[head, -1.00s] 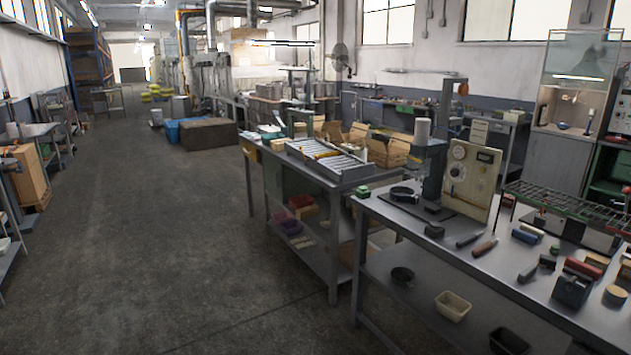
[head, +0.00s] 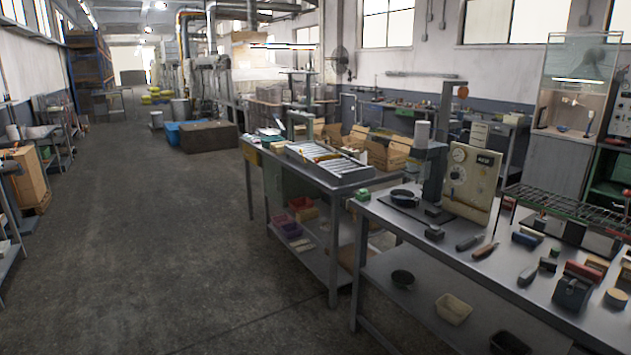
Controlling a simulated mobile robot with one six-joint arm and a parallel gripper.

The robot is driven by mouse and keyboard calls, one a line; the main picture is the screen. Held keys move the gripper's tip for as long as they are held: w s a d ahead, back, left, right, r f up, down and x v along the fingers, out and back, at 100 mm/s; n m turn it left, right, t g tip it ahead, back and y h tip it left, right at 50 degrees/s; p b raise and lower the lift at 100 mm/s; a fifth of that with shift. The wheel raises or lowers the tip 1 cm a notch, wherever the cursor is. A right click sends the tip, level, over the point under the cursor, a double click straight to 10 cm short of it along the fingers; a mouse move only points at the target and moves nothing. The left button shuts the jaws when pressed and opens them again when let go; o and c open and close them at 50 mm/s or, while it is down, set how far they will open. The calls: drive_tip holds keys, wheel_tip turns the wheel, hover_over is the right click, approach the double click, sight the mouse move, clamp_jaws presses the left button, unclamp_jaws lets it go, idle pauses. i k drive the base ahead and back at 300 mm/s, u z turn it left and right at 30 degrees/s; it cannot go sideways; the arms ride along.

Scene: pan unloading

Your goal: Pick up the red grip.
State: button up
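A red block-like piece (head: 583,272) lies on the right part of the near metal workbench (head: 430,262), behind a dark box-shaped item. It may be the red grip, but it is too small to tell for sure. A tool with a reddish-brown handle (head: 486,250) lies further left on the same bench. My gripper is in no view, so its state does not show.
A press stand (head: 432,175) and a gauge panel (head: 472,185) stand at the bench's back. A wire rack (head: 570,208) stands behind the red piece. A second table with a roller tray (head: 325,160) adjoins. The floor (head: 170,240) at left is open.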

sight(590, 274)
drive_tip(key=z, duration=4.6)
drive_tip(key=i, duration=0.1)
drive_tip(key=u, duration=3.9)
drive_tip(key=i, duration=0.4)
drive_tip(key=u, duration=0.35)
